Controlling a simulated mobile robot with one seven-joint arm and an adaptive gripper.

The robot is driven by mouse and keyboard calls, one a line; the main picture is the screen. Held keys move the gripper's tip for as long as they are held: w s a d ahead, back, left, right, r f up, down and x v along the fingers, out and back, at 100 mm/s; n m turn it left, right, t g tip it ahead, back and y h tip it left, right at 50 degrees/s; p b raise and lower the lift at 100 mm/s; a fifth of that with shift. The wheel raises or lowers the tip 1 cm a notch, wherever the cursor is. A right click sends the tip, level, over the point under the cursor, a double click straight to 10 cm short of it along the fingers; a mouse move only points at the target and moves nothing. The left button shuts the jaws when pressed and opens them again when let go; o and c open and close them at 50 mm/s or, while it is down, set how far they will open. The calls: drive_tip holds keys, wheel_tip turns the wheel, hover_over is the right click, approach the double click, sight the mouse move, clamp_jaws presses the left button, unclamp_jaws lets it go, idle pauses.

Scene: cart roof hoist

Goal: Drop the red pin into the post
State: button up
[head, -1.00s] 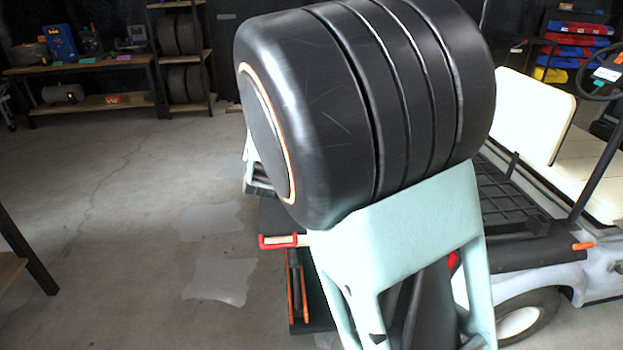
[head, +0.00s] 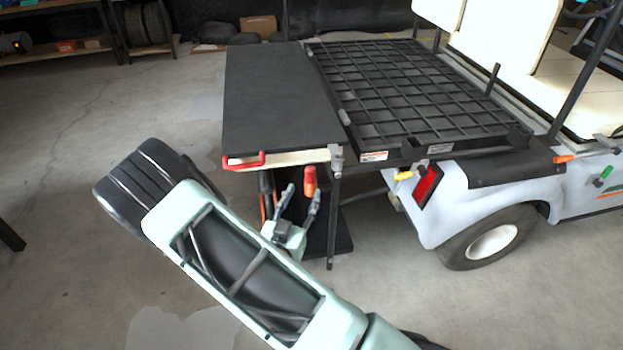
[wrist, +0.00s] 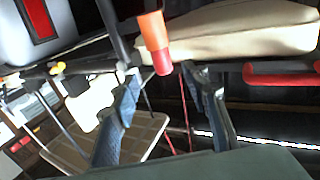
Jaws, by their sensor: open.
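A short cylinder with a red end and an orange end (head: 310,182), which looks like the red pin, stands under the board's front edge. It also shows in the wrist view (wrist: 153,38), at the upper middle. My gripper (head: 299,197) is open, its two fingers spread just below the pin. In the wrist view the fingers (wrist: 163,76) lie either side of the red end, and I see no grip on it. A dark upright post (head: 331,225) with a grey bracket at its top stands just right of the pin. What supports the pin is hidden.
A black board (head: 270,95) with a red handle (head: 245,161) lies beside the cart's black grid bed (head: 405,90). A yellow lever (head: 403,175) and a red tail light (head: 427,187) are right of the post.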

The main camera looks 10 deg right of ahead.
sight(309, 175)
drive_tip(key=x, duration=0.3)
drive_tip(key=shift+w+d, duration=0.1)
drive_tip(key=shift+w, duration=0.2)
drive_tip(key=shift+r+b+x, duration=0.15)
drive_tip(key=shift+b+x, duration=0.1)
drive_tip(key=shift+x, duration=0.65)
drive_tip(key=shift+r+b+x, duration=0.2)
drive_tip(key=shift+b+x, duration=0.1)
drive_tip(key=shift+x, duration=0.65)
drive_tip(key=shift+r+b+x, duration=0.15)
drive_tip(key=shift+b+x, duration=0.1)
drive_tip(key=shift+x, duration=0.65)
clamp_jaws()
